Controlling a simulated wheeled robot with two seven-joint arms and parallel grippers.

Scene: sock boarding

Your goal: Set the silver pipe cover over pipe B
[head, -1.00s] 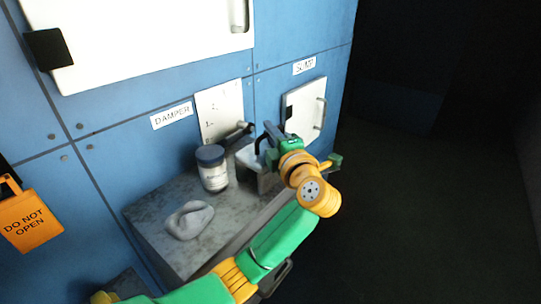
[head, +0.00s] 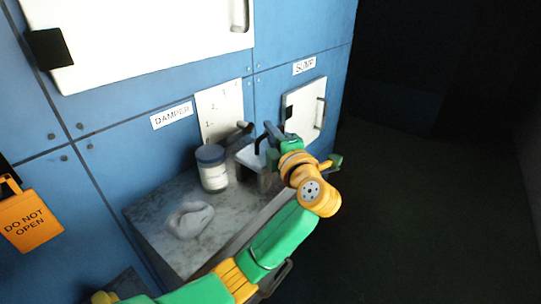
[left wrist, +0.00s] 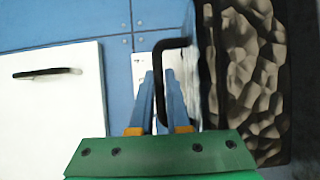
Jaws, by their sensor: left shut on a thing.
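My left gripper (head: 270,134) is above the right end of a grey bench, its fingers shut on a black handle (left wrist: 163,48). In the head view the handle (head: 261,143) stands on a pale silver box-like piece (head: 250,156), which looks like the silver pipe cover. My gripper and arm partly hide it. In the left wrist view a lumpy grey-brown block with a dark edge (left wrist: 255,75) is right of the fingers; I cannot tell whether it belongs to the cover. No pipe marked B can be made out. My right gripper is not in view.
A blue-lidded jar (head: 213,168) and a crumpled grey cloth (head: 189,220) sit on the bench (head: 165,210). A dark lever-like part (head: 240,131) is behind the cover. The blue wall has white doors and a paper sheet (head: 217,108). Dark open floor is at right.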

